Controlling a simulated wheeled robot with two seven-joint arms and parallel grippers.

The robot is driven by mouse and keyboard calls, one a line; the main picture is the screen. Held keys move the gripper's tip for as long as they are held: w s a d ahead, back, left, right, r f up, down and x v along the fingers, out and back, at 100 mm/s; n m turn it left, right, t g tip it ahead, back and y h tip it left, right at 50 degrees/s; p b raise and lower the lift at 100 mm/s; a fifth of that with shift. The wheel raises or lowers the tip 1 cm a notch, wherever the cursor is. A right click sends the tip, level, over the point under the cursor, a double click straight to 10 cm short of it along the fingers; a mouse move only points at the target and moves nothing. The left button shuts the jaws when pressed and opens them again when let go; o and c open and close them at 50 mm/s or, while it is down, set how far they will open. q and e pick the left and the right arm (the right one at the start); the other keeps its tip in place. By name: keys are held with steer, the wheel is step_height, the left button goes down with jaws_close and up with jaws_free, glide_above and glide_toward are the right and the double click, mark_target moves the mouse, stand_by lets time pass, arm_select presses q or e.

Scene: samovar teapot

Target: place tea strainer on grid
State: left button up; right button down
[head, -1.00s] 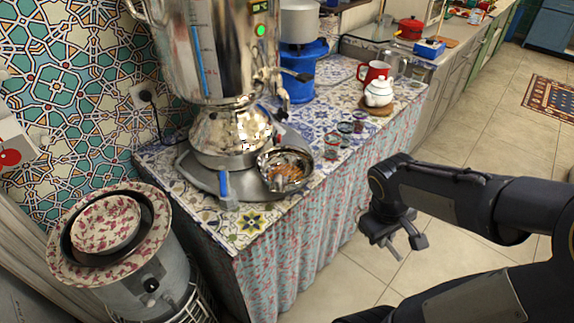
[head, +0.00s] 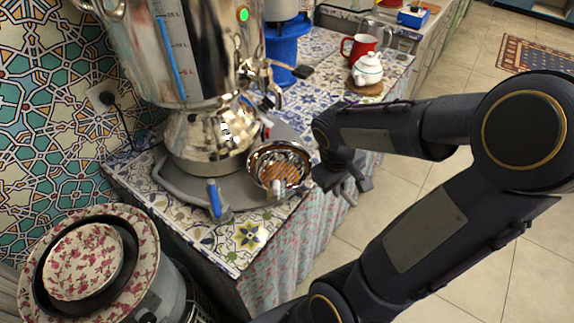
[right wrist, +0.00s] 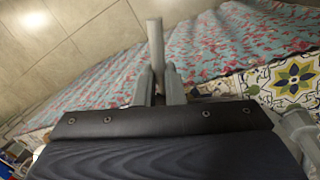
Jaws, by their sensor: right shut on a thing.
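My right gripper (head: 350,188) hangs beside the table's front edge, just right of the steel bowl. In the right wrist view its fingers (right wrist: 160,85) are shut on a grey rod, apparently the handle of the tea strainer (right wrist: 155,42). The strainer's head is hidden. A round steel bowl (head: 262,160) with a brownish inside sits at the front right of the samovar's grey base, below the tap; I cannot tell whether this is the grid. A short grey post shows at its near rim. My left gripper is not in view.
The steel samovar (head: 215,140) stands behind the bowl. A blue-handled piece (head: 214,198) is at the base's front. The white teapot (head: 367,70) and red mug (head: 360,46) stand behind my right arm. A patterned bowl (head: 85,262) is at the lower left.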

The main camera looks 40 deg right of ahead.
steer(key=p, duration=0.1)
glide_above(294, 179)
steer(key=shift+a, duration=0.35)
steer(key=shift+f, duration=1.85)
steer(key=shift+f, duration=0.25)
steer(key=c, duration=1.8)
jaws_free()
steer(key=shift+r, duration=0.15)
